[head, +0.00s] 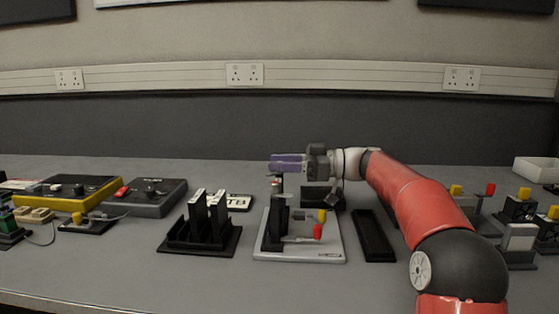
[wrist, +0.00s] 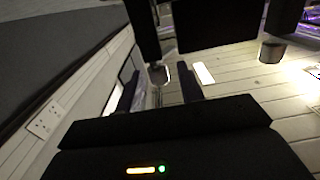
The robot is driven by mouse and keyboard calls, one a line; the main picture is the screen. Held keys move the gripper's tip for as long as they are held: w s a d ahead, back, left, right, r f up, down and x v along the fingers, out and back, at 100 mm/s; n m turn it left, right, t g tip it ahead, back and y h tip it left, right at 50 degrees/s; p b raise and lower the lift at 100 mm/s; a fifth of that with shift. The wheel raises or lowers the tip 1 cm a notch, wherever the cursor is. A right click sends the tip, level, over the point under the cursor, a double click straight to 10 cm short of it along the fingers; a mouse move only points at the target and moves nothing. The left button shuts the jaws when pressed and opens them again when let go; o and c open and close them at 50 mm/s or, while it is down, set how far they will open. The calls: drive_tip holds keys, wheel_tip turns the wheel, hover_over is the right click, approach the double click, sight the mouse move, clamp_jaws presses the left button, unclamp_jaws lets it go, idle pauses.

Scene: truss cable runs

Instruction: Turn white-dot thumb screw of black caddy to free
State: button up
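My gripper (head: 288,163) is at mid-height, pointing left, over a black upright post (head: 276,228) on a pale base plate (head: 300,256). In the wrist view, its two dark fingers stand apart with a gap between them (wrist: 160,85). A small grey knob-like end (wrist: 158,74) of a black upright shows in line with that gap; I cannot tell whether it lies between the fingers or beyond them. I cannot tell which piece is the black caddy, and no white dot is legible.
A red knob (head: 318,231) and a yellow knob (head: 322,215) sit at the plate's right. A black tray (head: 372,236) lies right of it. Grey (head: 157,198) and yellow (head: 62,193) boxes are at left. More fixtures (head: 520,240) stand at right. The front table strip is clear.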

drive_tip(key=shift+a, duration=0.35)
clamp_jaws()
drive_tip(key=shift+f+b, duration=0.1)
drive_tip(key=shift+b, duration=0.35)
